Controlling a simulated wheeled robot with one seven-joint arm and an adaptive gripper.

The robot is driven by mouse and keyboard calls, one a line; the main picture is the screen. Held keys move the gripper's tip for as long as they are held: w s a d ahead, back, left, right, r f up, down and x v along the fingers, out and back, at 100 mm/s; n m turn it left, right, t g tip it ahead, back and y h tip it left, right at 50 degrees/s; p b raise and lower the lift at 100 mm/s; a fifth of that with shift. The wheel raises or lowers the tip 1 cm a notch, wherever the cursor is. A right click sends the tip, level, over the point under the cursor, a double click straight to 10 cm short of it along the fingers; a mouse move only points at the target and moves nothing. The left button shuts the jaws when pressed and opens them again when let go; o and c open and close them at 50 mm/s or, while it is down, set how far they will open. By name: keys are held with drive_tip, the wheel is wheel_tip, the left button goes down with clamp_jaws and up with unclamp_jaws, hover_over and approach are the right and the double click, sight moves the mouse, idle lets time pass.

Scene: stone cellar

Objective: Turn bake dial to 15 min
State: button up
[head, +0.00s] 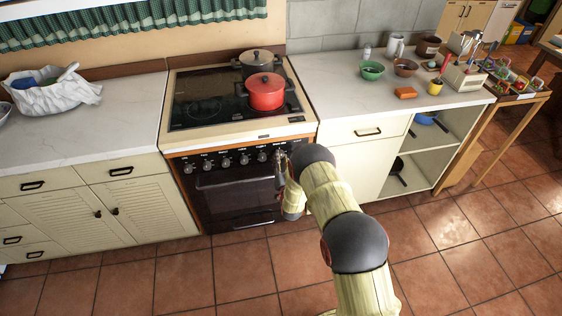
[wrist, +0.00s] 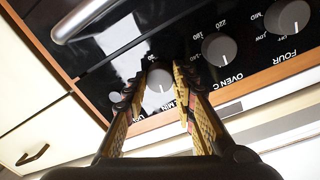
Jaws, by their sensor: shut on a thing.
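The bake dial (wrist: 160,85) is a grey round knob on the oven's black front panel, with partly covered lettering ending in "MIN" beside it. In the wrist view it sits between the two fingertips of my gripper (wrist: 160,76), which is shut on it. The fingers hide its sides and most of its scale, so its setting cannot be read. In the head view my gripper (head: 281,167) is at the right end of the oven's dial row and covers that dial. The oven (head: 235,190) has a dark door, which is closed.
Several other dials line the panel; the "OVEN C" dial (wrist: 218,49) is beside my gripper. The oven door handle (wrist: 88,18) is close by. A red pot (head: 265,92) and a dark pot (head: 256,62) stand on the hob. The floor before the oven is clear.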

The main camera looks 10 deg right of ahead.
drive_tip(key=m+b, duration=0.3)
drive_tip(key=m, duration=0.4)
drive_tip(key=shift+b, duration=0.4)
drive_tip(key=m+b, duration=0.1)
drive_tip(key=m, duration=0.2)
drive_tip(key=shift+d+m+y+b, duration=0.1)
drive_tip(key=shift+m+y+b, duration=0.2)
drive_tip(key=shift+b, duration=0.05)
drive_tip(key=shift+r+m+b, duration=0.1)
drive_tip(key=shift+m+b, duration=0.75)
drive_tip(key=shift+m, duration=1.05)
drive_tip(key=shift+g, duration=0.3)
drive_tip(key=o, duration=1.2)
drive_tip(key=shift+c, duration=0.2)
drive_tip(key=s, duration=1.2)
drive_tip(key=shift+r, duration=0.3)
